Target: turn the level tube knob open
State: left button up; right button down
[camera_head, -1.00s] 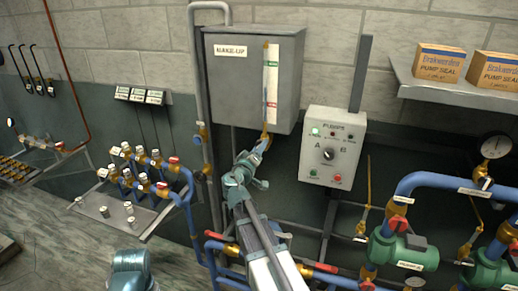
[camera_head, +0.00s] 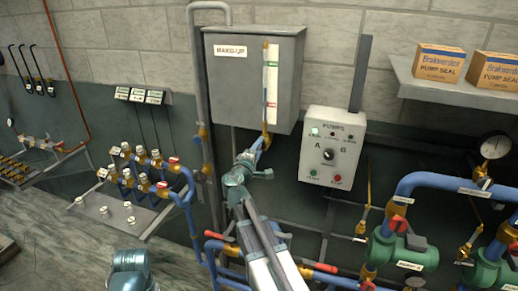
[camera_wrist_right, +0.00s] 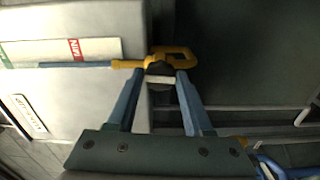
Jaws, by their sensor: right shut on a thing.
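The make-up tank (camera_head: 228,85) is a grey box on the wall with a level tube (camera_head: 266,85) on its right front, beside a green and red marked strip. A brass fitting (camera_head: 266,136) is at the tube's lower end. In the right wrist view the level tube (camera_wrist_right: 75,65) runs into the brass fitting (camera_wrist_right: 178,52), and the dark knob (camera_wrist_right: 158,69) with a pale bar sits at it. My right gripper (camera_head: 256,150) reaches up to the fitting. In the right wrist view, my right gripper (camera_wrist_right: 160,80) is shut on the knob, which partly hides between the fingertips.
A pump control panel (camera_head: 332,147) is close on the right. A grey vertical pipe (camera_head: 201,100) runs left of the tank. Valve manifolds (camera_head: 145,170) stand to the left, and blue pipes with green pumps (camera_head: 402,250) to the lower right. Boxes (camera_head: 438,62) sit on a shelf.

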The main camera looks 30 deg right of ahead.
jog(key=shift+c, duration=2.1)
grip_release()
jog(key=shift+s+a, duration=0.1)
jog(key=v, duration=0.6)
jog(key=shift+s+a, duration=0.25)
jog(key=shift+a, duration=0.05)
jog(key=s+a+f+m+g+y+b, duration=0.1)
jog(key=s+a+f+m+g+y, duration=0.1)
jog(key=s+a+f+g+y, duration=0.65)
jog(key=s+a+f+m+y+b, duration=0.15)
jog(key=s+a+f, duration=0.45)
jog(key=a+f, duration=0.8)
jog(key=s+a+f+g+y, duration=0.2)
jog(key=s+a+g, duration=0.1)
jog(key=s+a, duration=0.5)
jog(key=shift+a+f+y, duration=0.2)
jog(key=shift+a+y, duration=0.1)
jog(key=shift+a, duration=0.2)
